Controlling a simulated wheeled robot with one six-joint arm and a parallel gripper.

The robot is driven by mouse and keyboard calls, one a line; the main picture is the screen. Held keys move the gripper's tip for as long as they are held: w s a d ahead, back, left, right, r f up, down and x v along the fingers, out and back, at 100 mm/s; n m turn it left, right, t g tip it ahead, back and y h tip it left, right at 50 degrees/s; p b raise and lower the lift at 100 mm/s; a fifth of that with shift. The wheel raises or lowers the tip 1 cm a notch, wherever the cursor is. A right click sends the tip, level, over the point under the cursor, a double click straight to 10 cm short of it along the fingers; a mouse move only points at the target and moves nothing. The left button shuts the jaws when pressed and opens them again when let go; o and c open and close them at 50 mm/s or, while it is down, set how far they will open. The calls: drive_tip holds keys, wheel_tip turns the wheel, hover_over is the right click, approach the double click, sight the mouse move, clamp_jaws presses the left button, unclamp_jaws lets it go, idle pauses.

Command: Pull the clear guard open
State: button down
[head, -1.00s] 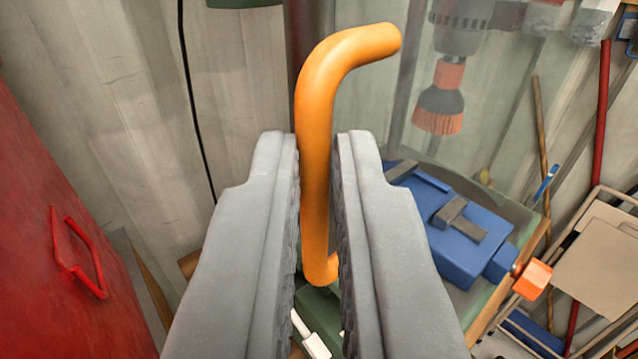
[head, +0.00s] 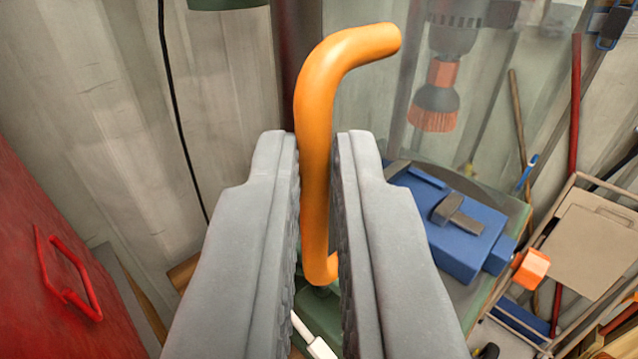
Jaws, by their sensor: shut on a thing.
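An orange bent handle (head: 318,110) stands upright in the middle of the view, its top end curving to the right. My gripper (head: 317,160) is shut on the handle's straight part, one grey finger on each side. The clear guard (head: 372,85) shows as a faint see-through panel behind and right of the handle. Through it I see a drill-like machine with an orange-banded brush (head: 436,110). The handle's lower end is partly hidden by the right finger.
A red cabinet (head: 50,280) with a red handle stands at left. A black cable hangs on the corrugated wall (head: 100,120).

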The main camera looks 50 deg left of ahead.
drive_tip(key=shift+f, duration=0.1)
drive_tip(key=c, duration=1.5)
unclamp_jaws()
drive_tip(key=v, duration=1.7)
drive_tip(key=shift+s+d, duration=0.15)
